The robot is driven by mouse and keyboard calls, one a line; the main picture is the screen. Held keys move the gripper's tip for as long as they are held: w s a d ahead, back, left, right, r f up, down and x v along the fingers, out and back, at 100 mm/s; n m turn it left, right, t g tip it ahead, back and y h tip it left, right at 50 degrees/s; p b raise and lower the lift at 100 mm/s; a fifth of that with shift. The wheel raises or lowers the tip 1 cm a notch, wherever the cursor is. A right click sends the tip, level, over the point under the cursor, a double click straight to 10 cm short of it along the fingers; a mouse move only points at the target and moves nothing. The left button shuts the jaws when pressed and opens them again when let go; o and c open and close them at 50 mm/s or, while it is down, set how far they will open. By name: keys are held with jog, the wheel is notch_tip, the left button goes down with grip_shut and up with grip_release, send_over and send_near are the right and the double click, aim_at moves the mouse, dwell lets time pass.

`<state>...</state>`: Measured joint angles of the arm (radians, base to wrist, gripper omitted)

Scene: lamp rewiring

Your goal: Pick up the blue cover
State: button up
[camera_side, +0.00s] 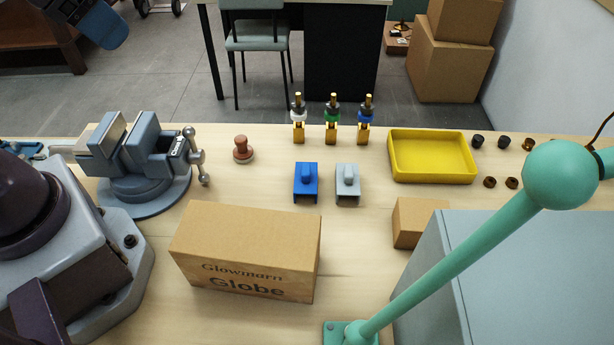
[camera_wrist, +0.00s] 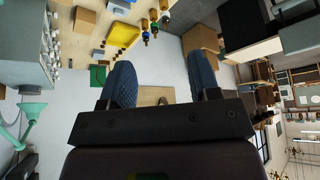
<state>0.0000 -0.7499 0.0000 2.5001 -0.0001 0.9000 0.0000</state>
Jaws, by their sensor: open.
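The blue cover (camera_side: 306,182) stands on the workbench in the side view, left of a similar grey cover (camera_side: 347,184). I cannot make out the blue cover in the wrist view.
Several lamp sockets (camera_side: 332,120) stand behind the covers. A yellow tray (camera_side: 434,178) is to the right, a vise (camera_side: 145,160) and a stamp (camera_side: 243,150) to the left. A large cardboard box (camera_side: 245,255) stands in front. A green lamp arm (camera_side: 450,255) crosses the right side.

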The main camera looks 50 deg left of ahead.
jog(key=o, duration=0.7)
jog(key=shift+o, duration=0.2)
jog(key=shift+w, duration=0.1)
